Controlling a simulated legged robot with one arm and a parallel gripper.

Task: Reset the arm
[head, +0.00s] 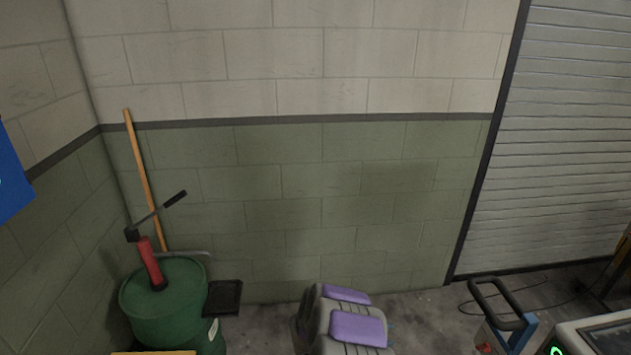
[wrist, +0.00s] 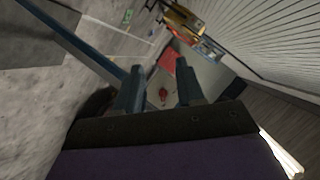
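My gripper (wrist: 159,78) shows in the wrist view, with its two dark fingers spread apart. Nothing is held between them. A small red item (wrist: 164,94) shows in the gap, apparently well beyond the fingers. The purple and dark body of the gripper fills the bottom of the wrist view. The gripper's fingers cannot be made out in the head view.
A green drum (head: 165,310) with a red hand pump (head: 150,262) stands at the left corner, near a wooden-handled tool (head: 146,180). A blue-and-white cart (head: 508,330) stands at the right, before a roller shutter (head: 560,140). A block wall (head: 320,190) closes the back.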

